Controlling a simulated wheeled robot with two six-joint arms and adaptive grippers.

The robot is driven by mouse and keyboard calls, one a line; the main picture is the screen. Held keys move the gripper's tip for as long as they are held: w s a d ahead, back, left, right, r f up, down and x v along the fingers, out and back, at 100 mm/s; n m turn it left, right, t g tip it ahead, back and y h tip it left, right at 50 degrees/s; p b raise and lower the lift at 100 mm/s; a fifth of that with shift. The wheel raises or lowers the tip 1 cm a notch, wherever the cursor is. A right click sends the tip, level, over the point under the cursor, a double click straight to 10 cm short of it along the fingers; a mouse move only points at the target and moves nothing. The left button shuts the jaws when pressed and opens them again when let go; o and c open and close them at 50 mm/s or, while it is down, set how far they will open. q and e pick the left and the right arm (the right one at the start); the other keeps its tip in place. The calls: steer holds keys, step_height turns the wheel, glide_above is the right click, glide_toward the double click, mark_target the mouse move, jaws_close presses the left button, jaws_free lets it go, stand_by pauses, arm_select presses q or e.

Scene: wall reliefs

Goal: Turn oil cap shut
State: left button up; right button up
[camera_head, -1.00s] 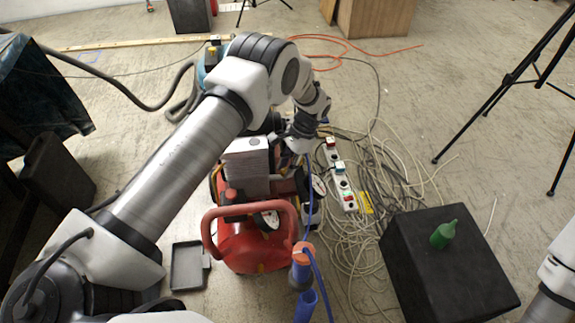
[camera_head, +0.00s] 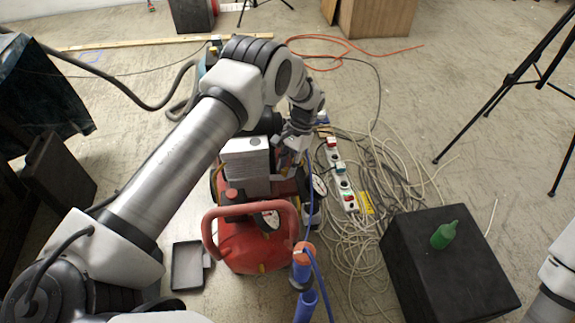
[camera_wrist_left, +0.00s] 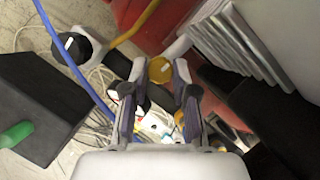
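The red compressor (camera_head: 255,245) with its grey finned pump block (camera_head: 247,165) stands on the floor in the middle of the head view. The oil cap appears to be the round yellow cap (camera_wrist_left: 160,69) beside the fins in the left wrist view. My left gripper (camera_wrist_left: 160,72) has its fingers apart, with the tips on either side of this cap. I cannot tell whether they touch it. In the head view my left gripper (camera_head: 295,150) is just right of the pump block, and the cap is not clearly seen there. My right gripper is out of view.
A black box (camera_head: 445,270) with a green bottle (camera_head: 444,235) stands at the right. Power strips (camera_head: 342,180) and tangled cables lie right of the compressor. A blue hose (camera_wrist_left: 75,65) runs near the gripper. A black tray (camera_head: 187,265) lies at the left.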

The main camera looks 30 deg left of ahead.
mark_target(287, 169)
arm_select(q)
steer(key=o, duration=0.3)
steer(key=shift+f, duration=0.1)
steer(key=shift+o, duration=0.2)
step_height(287, 169, up, 10)
